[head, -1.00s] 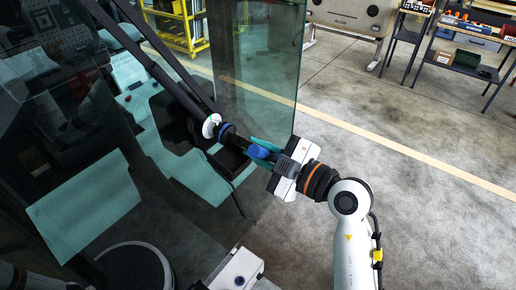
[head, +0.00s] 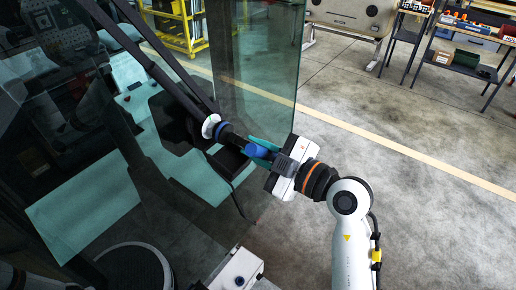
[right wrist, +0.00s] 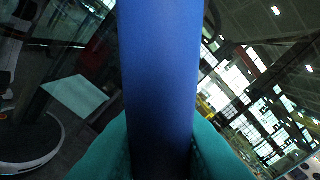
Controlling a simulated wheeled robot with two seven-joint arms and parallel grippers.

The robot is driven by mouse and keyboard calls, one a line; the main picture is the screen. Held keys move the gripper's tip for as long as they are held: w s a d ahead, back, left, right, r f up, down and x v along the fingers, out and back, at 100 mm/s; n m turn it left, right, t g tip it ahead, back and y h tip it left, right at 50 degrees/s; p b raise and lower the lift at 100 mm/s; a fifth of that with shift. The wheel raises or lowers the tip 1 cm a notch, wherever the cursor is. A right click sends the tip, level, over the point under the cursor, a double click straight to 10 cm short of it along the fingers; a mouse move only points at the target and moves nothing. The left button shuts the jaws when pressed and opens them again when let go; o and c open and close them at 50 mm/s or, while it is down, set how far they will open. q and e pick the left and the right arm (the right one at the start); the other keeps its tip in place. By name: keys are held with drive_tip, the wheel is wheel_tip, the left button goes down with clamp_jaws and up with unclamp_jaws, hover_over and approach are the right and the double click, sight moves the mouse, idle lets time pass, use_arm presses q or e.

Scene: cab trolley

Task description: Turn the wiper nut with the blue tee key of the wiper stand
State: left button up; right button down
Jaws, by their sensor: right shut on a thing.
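The blue tee key (head: 257,151) is held in my right gripper (head: 262,149), whose teal fingers are shut on its blue bar. The bar fills the middle of the right wrist view (right wrist: 160,70), between the fingers (right wrist: 160,150). In the head view the key's dark shank runs up and left to the wiper pivot, where a white ring and a blue ring (head: 221,130) show at the foot of the black wiper arm (head: 160,75). The wiper nut is hidden there, so I cannot tell how the key sits on it. My left gripper is not clearly in view.
A dark glass cab front with teal panels (head: 85,210) fills the left. A tinted glass pane (head: 255,70) stands behind the wiper pivot. Open concrete floor (head: 430,230) lies right. A yellow rack (head: 180,25) and a shelf (head: 460,60) stand farther back.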

sight(244, 143)
drive_tip(key=shift+x, duration=1.05)
idle(0.6)
drive_tip(key=shift+r, duration=0.2)
drive_tip(key=n, duration=0.5)
drive_tip(key=shift+w, duration=0.15)
drive_tip(key=n+b, duration=0.1)
drive_tip(key=n, duration=0.2)
drive_tip(key=shift+f+t, duration=0.15)
drive_tip(key=shift+t, duration=0.15)
drive_tip(key=shift+n, duration=1)
drive_tip(key=shift+a, duration=0.1)
